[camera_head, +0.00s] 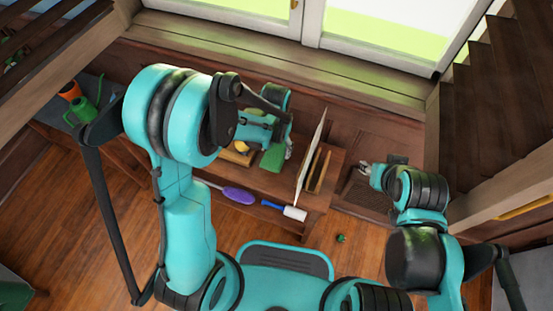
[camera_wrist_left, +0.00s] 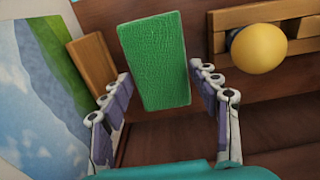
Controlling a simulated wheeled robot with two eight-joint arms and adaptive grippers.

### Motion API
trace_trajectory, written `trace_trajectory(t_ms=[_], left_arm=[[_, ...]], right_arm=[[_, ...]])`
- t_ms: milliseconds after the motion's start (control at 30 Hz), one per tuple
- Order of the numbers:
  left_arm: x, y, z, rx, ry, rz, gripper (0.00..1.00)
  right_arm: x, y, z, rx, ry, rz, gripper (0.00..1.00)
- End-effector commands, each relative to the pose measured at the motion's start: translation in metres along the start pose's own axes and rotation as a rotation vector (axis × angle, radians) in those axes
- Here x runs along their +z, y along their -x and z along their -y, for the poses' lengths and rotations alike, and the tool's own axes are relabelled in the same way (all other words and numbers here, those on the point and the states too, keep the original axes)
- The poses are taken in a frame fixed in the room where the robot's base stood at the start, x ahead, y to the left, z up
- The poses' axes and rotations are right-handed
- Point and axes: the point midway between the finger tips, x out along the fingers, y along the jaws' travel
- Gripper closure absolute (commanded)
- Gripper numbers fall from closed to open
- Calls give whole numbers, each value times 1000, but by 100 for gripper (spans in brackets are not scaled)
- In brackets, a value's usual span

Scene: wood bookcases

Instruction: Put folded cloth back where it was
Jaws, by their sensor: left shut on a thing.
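The green folded cloth (camera_wrist_left: 153,60) is between the fingers of my left gripper (camera_wrist_left: 160,80) in the left wrist view, and the gripper is shut on it. In the head view the cloth (camera_head: 271,159) shows as a green patch over the wooden shelf unit, below my left gripper (camera_head: 286,147). Whether the cloth touches the shelf top is hard to tell. My right gripper (camera_head: 366,170) is apart from it, to the right of the shelf unit, too small to show its jaw state.
An upright picture panel (camera_head: 312,157) stands just right of the cloth. A yellow round knob on a wooden block (camera_wrist_left: 258,48) lies on the other side. A purple brush (camera_head: 238,195) and a white-and-blue roller (camera_head: 290,212) are on the lower shelf. A small green ball (camera_head: 341,239) lies on the floor.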

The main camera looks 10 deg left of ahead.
Motion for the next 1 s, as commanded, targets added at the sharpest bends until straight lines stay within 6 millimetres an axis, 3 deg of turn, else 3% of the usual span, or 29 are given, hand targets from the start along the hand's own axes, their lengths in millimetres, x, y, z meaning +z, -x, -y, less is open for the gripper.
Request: trace_trajectory(t_ms=[33,100,267,500,833,867,900,933,1000], left_arm=[[-1,-15,0,-1,0,0,62],[-1,-26,0,-1,-1,-1,62],[-1,-37,0,-2,-1,-1,62],[-1,-70,1,-3,-2,-1,62],[-1,-72,1,-3,-2,-1,66],[-1,-72,1,-3,-2,-1,34],[-1,-71,1,-3,-2,-1,23],[-1,-71,1,-3,-2,-1,18],[-1,-71,1,-3,-2,-1,18]], right_arm=[[6,-8,0,0,0,0,60],[8,-11,0,0,0,0,60],[10,-15,0,0,0,0,60],[20,-28,0,0,0,0,60],[20,-28,0,0,0,0,60],[20,-28,0,0,0,0,60],[20,-28,0,0,0,0,60],[20,-28,0,0,0,0,60],[20,-28,0,0,0,0,60]])
